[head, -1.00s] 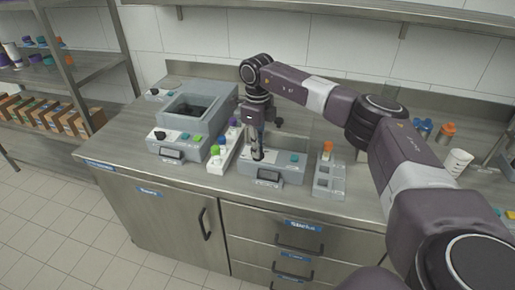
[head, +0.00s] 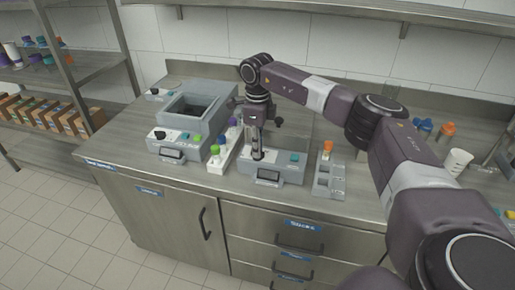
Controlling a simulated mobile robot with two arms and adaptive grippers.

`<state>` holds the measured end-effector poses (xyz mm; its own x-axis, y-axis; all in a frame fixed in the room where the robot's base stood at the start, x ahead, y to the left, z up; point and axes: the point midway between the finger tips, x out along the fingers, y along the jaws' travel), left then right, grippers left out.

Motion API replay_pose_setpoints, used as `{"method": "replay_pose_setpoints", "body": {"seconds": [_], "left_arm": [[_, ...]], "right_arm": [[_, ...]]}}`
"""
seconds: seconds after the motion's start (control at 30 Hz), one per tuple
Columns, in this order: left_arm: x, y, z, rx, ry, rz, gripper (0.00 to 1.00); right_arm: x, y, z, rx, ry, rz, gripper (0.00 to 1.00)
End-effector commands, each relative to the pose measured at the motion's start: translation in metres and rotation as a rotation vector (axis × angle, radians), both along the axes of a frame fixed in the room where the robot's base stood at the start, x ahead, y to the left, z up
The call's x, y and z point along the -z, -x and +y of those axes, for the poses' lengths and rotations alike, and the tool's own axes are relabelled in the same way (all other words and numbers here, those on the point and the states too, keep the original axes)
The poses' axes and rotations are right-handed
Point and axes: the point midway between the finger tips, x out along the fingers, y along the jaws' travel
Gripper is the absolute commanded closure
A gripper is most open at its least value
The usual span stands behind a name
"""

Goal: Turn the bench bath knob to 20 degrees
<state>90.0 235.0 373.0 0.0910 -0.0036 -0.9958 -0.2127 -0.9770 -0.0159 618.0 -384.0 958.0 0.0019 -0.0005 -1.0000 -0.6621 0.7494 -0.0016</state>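A grey bench device with an open basin (head: 222,107) stands at the left of the counter. Its sloped front panel has a dark knob (head: 160,135), a teal button and a small display. A second, lower grey device (head: 287,172) stands to its right, with a teal button (head: 294,157) and a display on its front. My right gripper (head: 257,155) points down at the left part of this second device's panel. It covers whatever knob is there, and its finger opening is too small to tell. My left gripper is out of view.
A white rack (head: 220,161) with small bottles stands between the two devices. A grey block holding an orange-capped vial (head: 327,150) is close on the right. A white cup (head: 457,162) stands farther right. The counter's front left is clear.

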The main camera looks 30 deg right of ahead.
Motion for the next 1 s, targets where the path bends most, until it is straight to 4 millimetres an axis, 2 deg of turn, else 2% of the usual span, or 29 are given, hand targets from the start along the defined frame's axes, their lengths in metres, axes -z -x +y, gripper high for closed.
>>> {"method": "replay_pose_setpoints", "body": {"seconds": [0.03,0.13,0.47,0.57,0.8,1.0], "left_arm": [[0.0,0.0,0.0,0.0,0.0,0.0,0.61],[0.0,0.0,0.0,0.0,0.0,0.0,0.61],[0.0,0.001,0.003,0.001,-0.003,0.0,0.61],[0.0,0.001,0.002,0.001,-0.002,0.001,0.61],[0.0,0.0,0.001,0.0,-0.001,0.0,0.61],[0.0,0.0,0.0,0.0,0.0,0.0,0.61]], "right_arm": [[-0.001,0.0,0.0,0.001,-0.001,-0.002,0.83],[-0.001,0.0,0.0,0.001,-0.001,-0.001,0.74],[-0.004,0.0,0.0,0.002,-0.001,0.001,0.74],[-0.017,-0.001,0.0,0.002,-0.001,-0.002,0.74],[-0.068,-0.001,0.0,0.002,-0.002,-0.004,0.74],[-0.103,0.0,0.001,0.001,-0.001,-0.001,0.74]]}}
